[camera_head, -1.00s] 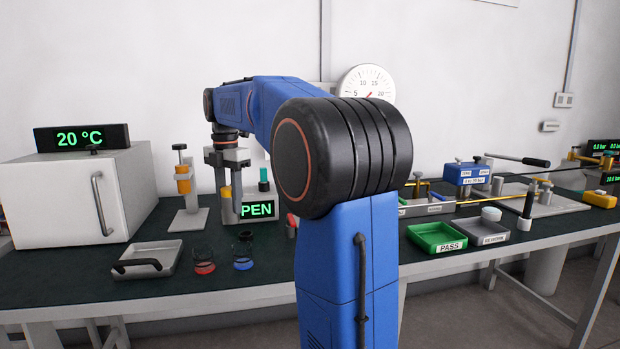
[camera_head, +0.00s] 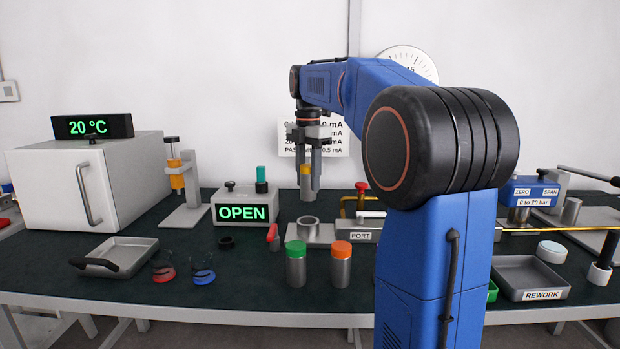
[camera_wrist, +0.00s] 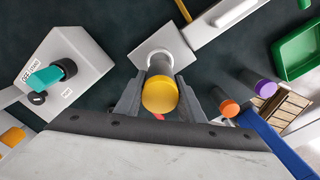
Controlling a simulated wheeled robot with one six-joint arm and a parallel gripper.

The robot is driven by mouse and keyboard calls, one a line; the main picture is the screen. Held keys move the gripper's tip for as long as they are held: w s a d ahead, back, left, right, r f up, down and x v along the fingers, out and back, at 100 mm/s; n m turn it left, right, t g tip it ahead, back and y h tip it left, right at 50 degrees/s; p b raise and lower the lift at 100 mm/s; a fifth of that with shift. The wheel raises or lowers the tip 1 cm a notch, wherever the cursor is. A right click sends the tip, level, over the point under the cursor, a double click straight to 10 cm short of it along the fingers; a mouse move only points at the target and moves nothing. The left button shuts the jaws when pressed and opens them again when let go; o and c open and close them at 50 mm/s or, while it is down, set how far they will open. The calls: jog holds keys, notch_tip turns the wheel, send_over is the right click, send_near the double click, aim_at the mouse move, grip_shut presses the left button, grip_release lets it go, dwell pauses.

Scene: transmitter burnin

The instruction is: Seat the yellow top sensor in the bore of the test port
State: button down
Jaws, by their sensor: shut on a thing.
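The yellow top sensor (camera_head: 306,171) is a grey cylinder with a yellow top. It is upright between the two grey fingers of my gripper (camera_head: 311,182), which is shut on it. In the wrist view its round yellow top (camera_wrist: 160,94) faces the camera. The test port (camera_head: 309,228) is a ring-shaped collar on a pale block, directly below the sensor in the head view. A gap shows between the sensor's lower end and the collar. In the wrist view the port block (camera_wrist: 157,55) shows behind the sensor, which hides the bore.
Green-topped (camera_head: 296,264) and orange-topped (camera_head: 341,265) cylinders stand in front of the port. The OPEN box (camera_head: 243,212) with a teal knob is left of it. A red-handled valve (camera_head: 361,193) stands right. A purple-topped cylinder (camera_wrist: 266,89) shows in the wrist view.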

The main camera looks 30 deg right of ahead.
aim_at(308, 196)
jog(key=shift+f, duration=2.9)
jog(key=shift+f, duration=2.05)
jog(key=c, duration=1.1)
grip_release()
notch_tip(308, 196, up, 17)
jog(key=shift+f, duration=0.15)
jog(key=shift+r, duration=0.3)
